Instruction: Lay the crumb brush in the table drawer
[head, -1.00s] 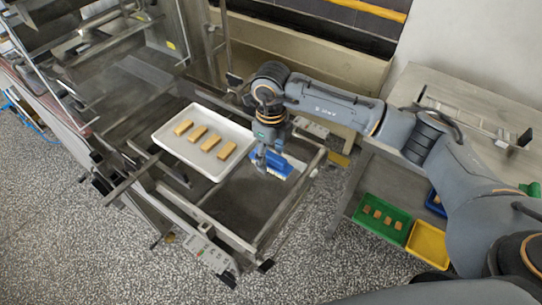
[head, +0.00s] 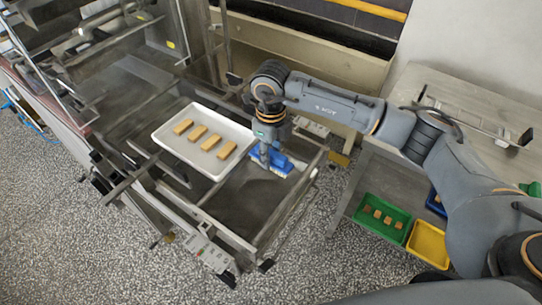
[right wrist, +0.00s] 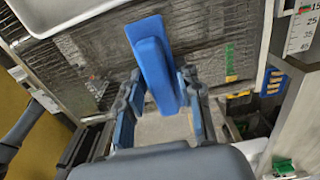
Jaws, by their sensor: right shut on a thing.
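The crumb brush has a blue body (head: 280,161) with a pale bristle edge. My right gripper (head: 266,160) is shut on it and holds it over the right rear part of the open drawer. The brush also fills the space between the fingers in the right wrist view (right wrist: 153,60). The table drawer (head: 236,205) is a pulled-out metal frame with a dark, bare floor. I cannot tell whether the brush touches the floor. My left gripper is not in view.
A white tray (head: 222,170) with several biscuits covers the drawer's left rear part. The drawer's front middle is clear. A grey side table (head: 420,80) stands at the right, with a green tray (head: 398,232) and a yellow tray (head: 428,246) below.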

